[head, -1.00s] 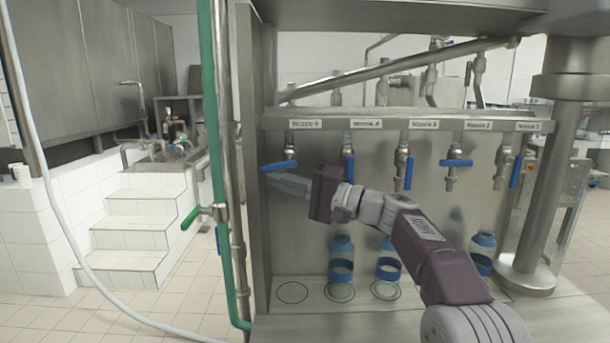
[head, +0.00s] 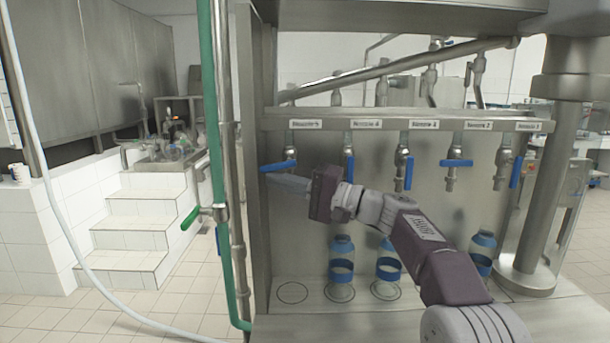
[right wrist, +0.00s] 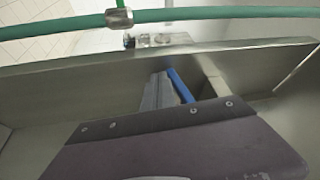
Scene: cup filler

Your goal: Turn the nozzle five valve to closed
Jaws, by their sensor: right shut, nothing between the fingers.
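The nozzle five valve (head: 289,152) is the leftmost one on the filler, under the leftmost label. Its blue handle (head: 277,166) lies level, pointing left. My right gripper (head: 272,180) is shut and empty, its fingers just below the handle in the head view. In the right wrist view the shut fingers (right wrist: 158,92) lie alongside the blue handle (right wrist: 180,85), on its left. I cannot tell whether they touch it. My left gripper is not in view.
The neighbouring valve handle (head: 349,170) hangs down. Bottles with blue bands, such as one (head: 342,258) under the neighbouring nozzle, stand on the filler's base. A metal side wall (head: 254,200) and a green pipe (head: 214,150) stand left of the valve.

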